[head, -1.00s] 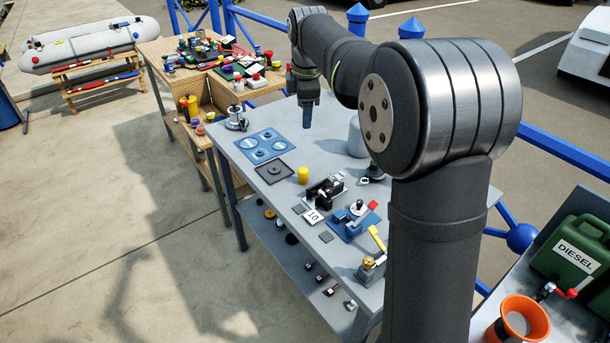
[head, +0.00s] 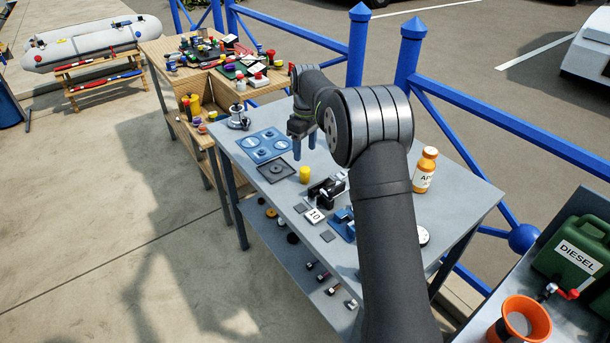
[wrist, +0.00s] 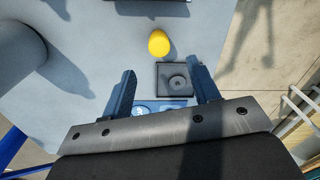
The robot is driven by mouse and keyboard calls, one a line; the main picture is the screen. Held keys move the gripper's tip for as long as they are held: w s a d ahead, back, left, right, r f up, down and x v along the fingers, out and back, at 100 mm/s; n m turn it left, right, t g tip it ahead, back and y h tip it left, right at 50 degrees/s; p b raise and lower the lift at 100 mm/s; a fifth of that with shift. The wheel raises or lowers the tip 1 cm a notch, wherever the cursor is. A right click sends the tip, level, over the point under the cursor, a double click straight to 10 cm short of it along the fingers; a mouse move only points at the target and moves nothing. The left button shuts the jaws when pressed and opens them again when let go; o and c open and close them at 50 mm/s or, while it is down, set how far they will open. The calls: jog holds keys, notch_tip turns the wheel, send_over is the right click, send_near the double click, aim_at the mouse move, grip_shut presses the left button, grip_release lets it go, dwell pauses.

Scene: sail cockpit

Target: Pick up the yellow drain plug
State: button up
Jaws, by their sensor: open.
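The yellow drain plug (head: 305,174) stands upright on the grey workbench (head: 455,193), just right of a dark square plate with a round centre (head: 276,172). In the wrist view the yellow plug (wrist: 159,43) is beyond the fingertips, between their lines, with the dark plate (wrist: 174,79) nearer to me. My gripper (head: 304,146) is above the bench, behind the plug in the head view, fingers pointing down. In the wrist view my gripper (wrist: 163,78) is open and empty, its two blue fingers wide apart. Nothing hides the plug.
A blue panel with round fittings (head: 263,146) lies left of the plate. Black and blue hardware (head: 326,190) stands right of the plug, close to my arm. An orange-capped bottle (head: 425,170) stands at the bench's right. A metal winch (head: 238,118) is at the left end.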

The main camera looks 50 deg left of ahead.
aim_at(305, 168)
notch_tip(305, 168, down, 10)
jog(key=shift+s+d+r, duration=0.1)
jog(key=shift+r, duration=0.15)
jog(key=c, duration=1.1)
